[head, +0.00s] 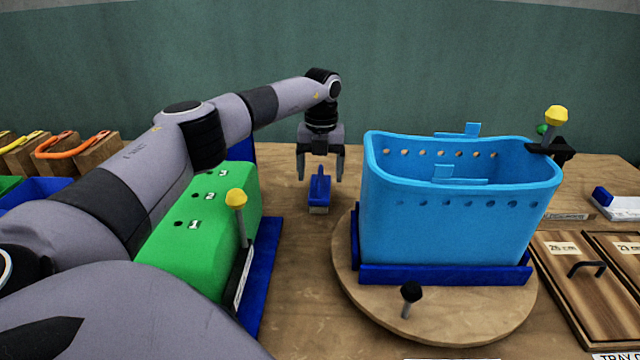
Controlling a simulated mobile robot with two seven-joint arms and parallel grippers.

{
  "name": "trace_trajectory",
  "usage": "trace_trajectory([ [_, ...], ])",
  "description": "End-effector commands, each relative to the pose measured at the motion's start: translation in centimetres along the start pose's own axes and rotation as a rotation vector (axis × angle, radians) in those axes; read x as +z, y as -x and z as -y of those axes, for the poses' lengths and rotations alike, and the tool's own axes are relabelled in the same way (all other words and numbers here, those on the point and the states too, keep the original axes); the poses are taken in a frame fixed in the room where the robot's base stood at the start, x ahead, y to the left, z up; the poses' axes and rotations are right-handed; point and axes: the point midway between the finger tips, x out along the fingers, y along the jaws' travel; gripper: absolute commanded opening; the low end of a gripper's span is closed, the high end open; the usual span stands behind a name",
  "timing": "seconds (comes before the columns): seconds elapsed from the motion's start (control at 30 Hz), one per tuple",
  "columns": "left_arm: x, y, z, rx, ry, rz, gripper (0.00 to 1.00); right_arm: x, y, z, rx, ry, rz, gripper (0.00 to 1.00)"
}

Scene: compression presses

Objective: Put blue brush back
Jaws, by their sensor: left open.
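The blue brush (319,187) stands upright on the wooden table, between the green block and the light-blue bin, with its pale bristle end at the bottom. My left gripper (320,177) points straight down at the brush. Its fingers are open and apart, one to each side of the brush's upper part. I cannot tell whether the brush is exactly between the fingers or slightly nearer to me. No contact with the brush shows. My right gripper is not in view.
A light-blue perforated bin (455,222) sits on a round wooden turntable (440,318) with a black knob. A green numbered block (165,255) with a yellow-topped lever stands left, partly behind my left arm. Wooden lids (570,290) lie right. Table behind the brush is clear.

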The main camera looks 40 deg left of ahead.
Motion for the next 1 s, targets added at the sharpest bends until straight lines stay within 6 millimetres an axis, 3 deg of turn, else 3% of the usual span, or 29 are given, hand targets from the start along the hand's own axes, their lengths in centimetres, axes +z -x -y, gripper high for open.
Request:
trace_trajectory([
  [0.2, 0.1, 4.8, 0.1, -0.003, 0.000, 0.002, 0.78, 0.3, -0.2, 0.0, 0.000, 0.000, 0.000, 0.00],
  [0.4, 0.0, 7.4, 0.1, -0.002, -0.001, 0.000, 0.78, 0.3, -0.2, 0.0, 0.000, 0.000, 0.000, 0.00],
  [1.0, 0.0, 8.0, 0.0, 0.000, -0.001, -0.001, 0.78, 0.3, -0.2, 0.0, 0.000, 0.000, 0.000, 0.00],
])
